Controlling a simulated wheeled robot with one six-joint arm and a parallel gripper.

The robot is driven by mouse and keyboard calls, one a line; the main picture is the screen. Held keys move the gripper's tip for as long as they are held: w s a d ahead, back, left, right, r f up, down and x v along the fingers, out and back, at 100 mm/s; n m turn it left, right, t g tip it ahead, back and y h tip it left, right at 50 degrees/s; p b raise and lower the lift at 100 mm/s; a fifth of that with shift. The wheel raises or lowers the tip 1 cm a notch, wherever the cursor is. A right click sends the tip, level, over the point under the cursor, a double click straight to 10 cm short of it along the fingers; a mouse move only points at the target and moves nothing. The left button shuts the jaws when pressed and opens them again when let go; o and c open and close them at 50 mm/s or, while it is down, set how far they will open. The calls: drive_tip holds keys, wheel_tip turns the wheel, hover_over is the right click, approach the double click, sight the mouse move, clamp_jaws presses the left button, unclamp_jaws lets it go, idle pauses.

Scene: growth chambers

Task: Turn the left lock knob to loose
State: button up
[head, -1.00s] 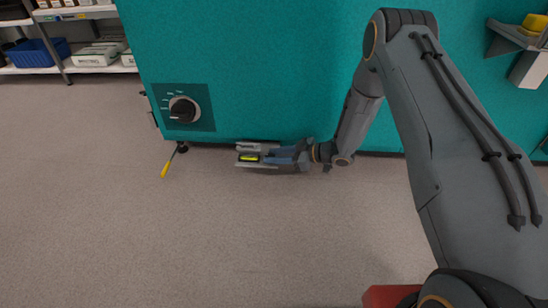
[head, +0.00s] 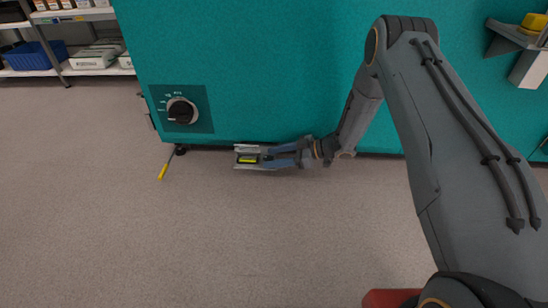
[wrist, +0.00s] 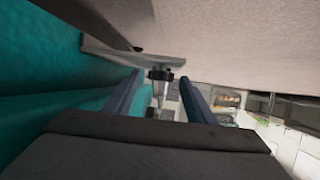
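A round black knob (head: 182,111) with a pale rim sits on a dark panel at the left of the teal chamber. The markings around it are too small to read. A small dark foot (head: 180,149) stands under the chamber's lower left corner, beside a thin yellow-tipped lever (head: 162,173). I cannot tell which part is the lock knob. My gripper (head: 247,158) is low by the chamber's bottom edge, right of the foot and apart from it. Its fingers are spread, with a yellow piece showing between the tips. In the wrist view a small black fitting (wrist: 160,74) shows between the fingers.
The teal chamber wall (head: 270,70) rises just behind my gripper. A shelf (head: 75,14) with a blue bin (head: 38,53) and boxes stands at the back left. A bracket with a yellow item (head: 535,22) is at the upper right. The floor in front is clear.

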drive_tip(key=p+v, duration=0.3)
drive_tip(key=v, duration=0.4)
drive_tip(key=shift+d+r+p, duration=0.2)
drive_tip(key=shift+d+p, duration=0.1)
drive_tip(key=shift+d, duration=0.05)
